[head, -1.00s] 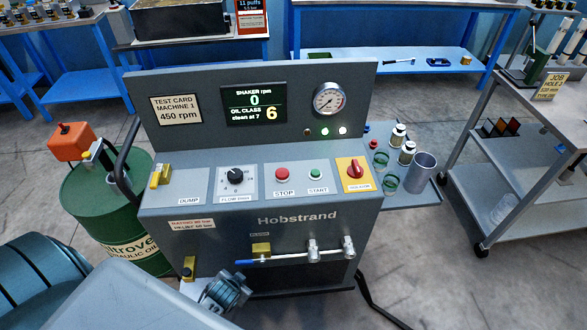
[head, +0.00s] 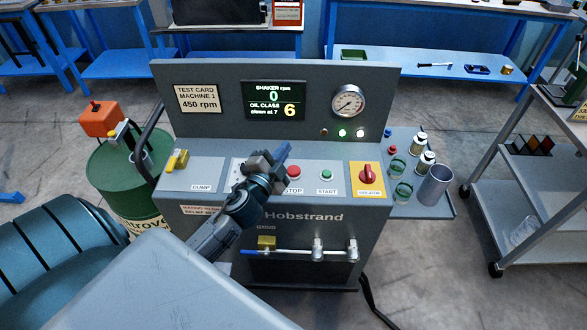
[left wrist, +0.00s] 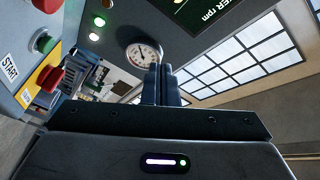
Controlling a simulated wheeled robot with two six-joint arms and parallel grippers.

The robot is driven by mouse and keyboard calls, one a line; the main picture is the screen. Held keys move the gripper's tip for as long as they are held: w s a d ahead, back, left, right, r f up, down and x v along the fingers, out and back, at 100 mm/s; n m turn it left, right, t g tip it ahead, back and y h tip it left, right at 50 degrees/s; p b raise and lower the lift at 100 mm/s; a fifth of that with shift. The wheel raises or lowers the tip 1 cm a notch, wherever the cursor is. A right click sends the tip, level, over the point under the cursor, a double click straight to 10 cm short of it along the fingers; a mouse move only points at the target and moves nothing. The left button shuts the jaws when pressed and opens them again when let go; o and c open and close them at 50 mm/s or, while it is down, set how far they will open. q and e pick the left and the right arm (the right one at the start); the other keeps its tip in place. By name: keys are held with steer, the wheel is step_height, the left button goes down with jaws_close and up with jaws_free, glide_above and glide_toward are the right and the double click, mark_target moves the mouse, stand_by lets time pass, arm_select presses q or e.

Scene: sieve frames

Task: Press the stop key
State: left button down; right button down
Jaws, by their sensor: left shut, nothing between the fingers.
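The red stop key (head: 293,171) sits on the sloped panel of the grey machine, above its STOP label, with the green START key (head: 327,174) to its right. In the left wrist view, the stop key (left wrist: 47,5) is at the top left edge, partly cut off. My left gripper (head: 284,149) is shut and empty, raised over the panel just left of and beyond the stop key, apart from it as far as I can see. Its closed fingers (left wrist: 161,84) point towards the gauge in the wrist view. My arm hides most of the flow knob. My right gripper is not in view.
The red isolator switch (head: 366,174) on yellow is right of START. The yellow dump lever (head: 177,160) is at the left. The display (head: 274,102) reads 0 rpm and 6. Jars and a metal cup (head: 434,186) stand on the right side shelf.

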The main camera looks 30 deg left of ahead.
arm_select(q)
steer(key=w+d+r+m+t+h, duration=0.1)
steer(key=w+d+r+m+h, duration=0.35)
steer(key=r+m+h, duration=0.45)
steer(key=m+g, duration=1.3)
steer(key=m, duration=0.4)
glide_above(290, 170)
step_height(290, 170, down, 8)
steer(key=shift+s+f, duration=0.1)
steer(key=shift+f, duration=0.1)
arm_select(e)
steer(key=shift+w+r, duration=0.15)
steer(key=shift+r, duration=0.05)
